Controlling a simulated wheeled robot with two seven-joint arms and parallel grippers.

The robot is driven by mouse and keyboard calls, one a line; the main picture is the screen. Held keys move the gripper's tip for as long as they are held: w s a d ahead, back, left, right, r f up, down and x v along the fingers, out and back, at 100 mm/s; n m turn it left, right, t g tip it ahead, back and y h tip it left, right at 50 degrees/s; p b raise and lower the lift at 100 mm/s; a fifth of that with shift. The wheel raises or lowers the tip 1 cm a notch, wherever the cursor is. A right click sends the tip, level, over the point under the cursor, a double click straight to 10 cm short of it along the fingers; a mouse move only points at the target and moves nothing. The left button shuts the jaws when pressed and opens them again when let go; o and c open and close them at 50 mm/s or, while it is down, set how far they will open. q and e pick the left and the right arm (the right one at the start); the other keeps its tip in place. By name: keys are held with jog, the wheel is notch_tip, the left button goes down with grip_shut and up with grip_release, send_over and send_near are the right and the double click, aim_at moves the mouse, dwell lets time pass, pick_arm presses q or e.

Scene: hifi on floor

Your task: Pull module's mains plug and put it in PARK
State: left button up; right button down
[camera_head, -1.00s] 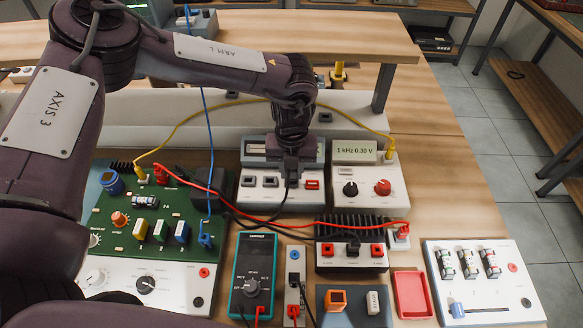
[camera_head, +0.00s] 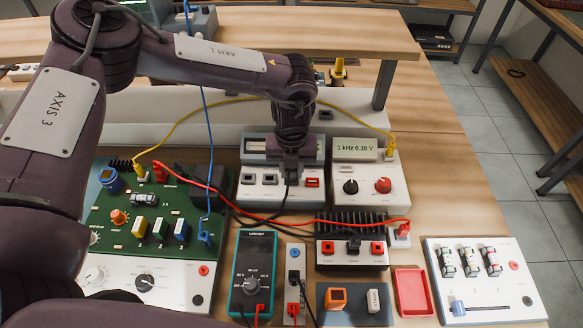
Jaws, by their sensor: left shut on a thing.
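My left gripper (camera_head: 292,180) comes down from above over the white socket unit (camera_head: 262,204) at the middle back of the bench. It is shut on the module's dark mains plug, which is mostly hidden by the fingers. The plug's black cord (camera_head: 285,199) hangs below the fingers and runs down in front of the unit. I cannot tell whether the plug is seated or just clear. Two grey sockets (camera_head: 259,179) and a red switch (camera_head: 312,182) show on the unit. The black finned module (camera_head: 352,250) stands in front, to the right. I cannot read a PARK label. My right gripper is not in view.
A green circuit board (camera_head: 130,222) lies left and a signal generator (camera_head: 370,187) right of the socket unit. A red lead (camera_head: 300,221) and a yellow lead (camera_head: 210,107) cross the bench. A multimeter (camera_head: 252,275), red tray (camera_head: 413,293) and white panel (camera_head: 485,282) are in front.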

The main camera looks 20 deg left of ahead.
pick_arm(q)
jog(key=o, duration=1)
jog(key=shift+r, duration=0.15)
notch_tip(320, 180, up, 7)
jog(key=shift+b, duration=0.8)
jog(key=shift+r, duration=0.55)
notch_tip(320, 180, up, 4)
jog(key=p, duration=0.4)
jog(key=shift+r, duration=0.2)
